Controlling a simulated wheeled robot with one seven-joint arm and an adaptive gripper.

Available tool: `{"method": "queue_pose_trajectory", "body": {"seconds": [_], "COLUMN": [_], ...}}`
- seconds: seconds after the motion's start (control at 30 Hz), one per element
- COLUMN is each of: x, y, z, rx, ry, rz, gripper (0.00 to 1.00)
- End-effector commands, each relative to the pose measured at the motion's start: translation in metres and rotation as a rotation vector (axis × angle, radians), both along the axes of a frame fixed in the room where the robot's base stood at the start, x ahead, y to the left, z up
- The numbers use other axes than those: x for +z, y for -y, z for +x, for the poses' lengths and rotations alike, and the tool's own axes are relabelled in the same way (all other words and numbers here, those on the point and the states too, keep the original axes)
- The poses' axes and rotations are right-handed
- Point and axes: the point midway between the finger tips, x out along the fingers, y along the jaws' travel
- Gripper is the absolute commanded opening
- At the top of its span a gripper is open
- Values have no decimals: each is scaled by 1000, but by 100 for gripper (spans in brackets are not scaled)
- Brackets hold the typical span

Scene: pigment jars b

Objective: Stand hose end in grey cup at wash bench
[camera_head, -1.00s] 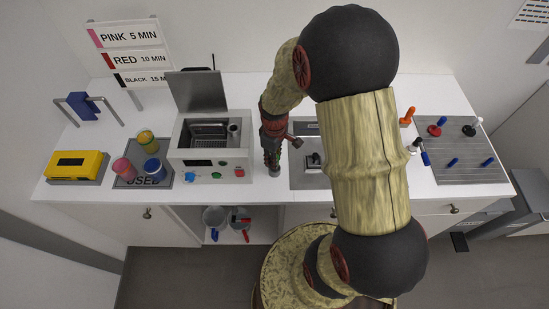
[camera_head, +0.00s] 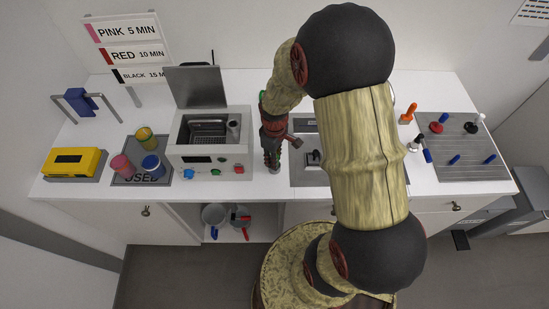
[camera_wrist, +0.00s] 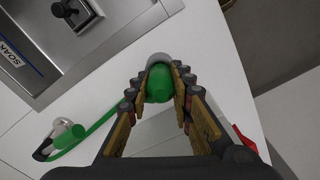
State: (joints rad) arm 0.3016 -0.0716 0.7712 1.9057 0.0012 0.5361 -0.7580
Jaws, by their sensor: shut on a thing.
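My gripper (camera_wrist: 158,88) is closed around the green hose end (camera_wrist: 158,86), which sits between its two fingers in the wrist view. The grey cup (camera_wrist: 172,60) shows as a pale grey rounded rim right behind the hose end. I cannot tell whether the hose end is inside it or above it. In the head view my gripper (camera_head: 272,157) points down at the bench's front edge, just over the grey cup (camera_head: 275,168). The green hose (camera_wrist: 98,124) also runs across the white bench at the left of the wrist view, by a white-and-black fitting (camera_wrist: 62,138).
A steel sink panel (camera_head: 308,176) labelled SOAK lies right of my gripper. A lidded grey-white bath (camera_head: 208,155) stands close on the left. Further left are coloured jars on the USED mat (camera_head: 163,180) and a yellow box (camera_head: 74,163). A grey mat (camera_head: 460,172) with small parts lies right.

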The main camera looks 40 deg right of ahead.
Motion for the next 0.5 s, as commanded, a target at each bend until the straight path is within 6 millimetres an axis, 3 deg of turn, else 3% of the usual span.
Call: {"method": "queue_pose_trajectory", "body": {"seconds": [0.1, 0.13, 0.5], "x": [-3, -3, -2], "y": [0, 0, 0], "z": [0, 0, 0], "rx": [0, 0, 0], "ry": [0, 0, 0], "rz": [0, 0, 0], "gripper": [0, 23, 44]}}
